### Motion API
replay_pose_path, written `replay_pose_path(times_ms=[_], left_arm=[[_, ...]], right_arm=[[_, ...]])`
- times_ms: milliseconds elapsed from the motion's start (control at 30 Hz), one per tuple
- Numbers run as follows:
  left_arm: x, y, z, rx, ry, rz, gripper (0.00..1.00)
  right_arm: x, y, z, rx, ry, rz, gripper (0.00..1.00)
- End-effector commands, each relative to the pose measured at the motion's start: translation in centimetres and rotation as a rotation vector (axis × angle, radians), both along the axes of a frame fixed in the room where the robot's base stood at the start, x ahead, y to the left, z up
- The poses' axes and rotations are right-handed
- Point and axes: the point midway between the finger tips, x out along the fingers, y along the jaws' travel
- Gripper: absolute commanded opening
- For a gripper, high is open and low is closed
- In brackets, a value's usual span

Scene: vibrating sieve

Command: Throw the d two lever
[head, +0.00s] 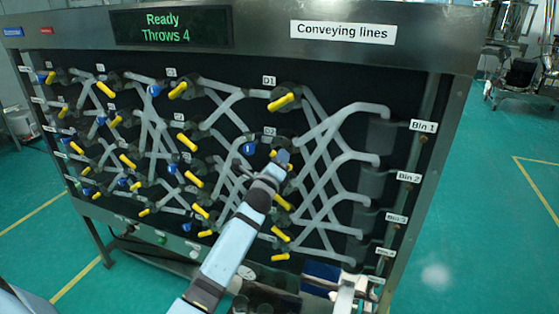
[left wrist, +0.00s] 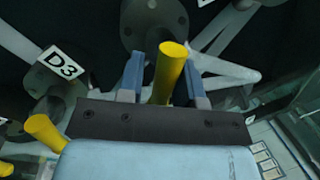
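The D2 label (head: 269,131) is on the dark panel right of centre. The yellow D2 lever (head: 289,167) is just below it, mostly hidden by my left gripper (head: 283,157). In the left wrist view, a yellow lever (left wrist: 172,68) stands between the two fingers of my left gripper (left wrist: 165,80). The fingers are apart on either side of it, and I see a gap at the left finger. The D3 label (left wrist: 61,62) and another yellow lever (left wrist: 45,132) are to the left there. My right gripper is not in view.
The D1 lever (head: 284,101) is above, and further yellow levers (head: 281,234) are below. Pale tubes (head: 318,165) run across the panel to the bins at right. The display (head: 168,27) reads "Ready, Throws 4". Green floor (head: 480,210) is open at right.

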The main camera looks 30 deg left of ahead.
Motion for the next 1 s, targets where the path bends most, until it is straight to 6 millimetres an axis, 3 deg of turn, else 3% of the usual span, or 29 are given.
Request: replay_pose_path(times_ms=[467, 1000], left_arm=[[0.1, -0.2, 0.6, -0.097, -0.035, -0.003, 0.09], [0.1, -0.4, 1.9, -0.558, -0.151, -0.003, 0.09]], right_arm=[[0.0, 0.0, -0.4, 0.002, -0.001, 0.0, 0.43], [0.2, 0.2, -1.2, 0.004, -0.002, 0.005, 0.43]])
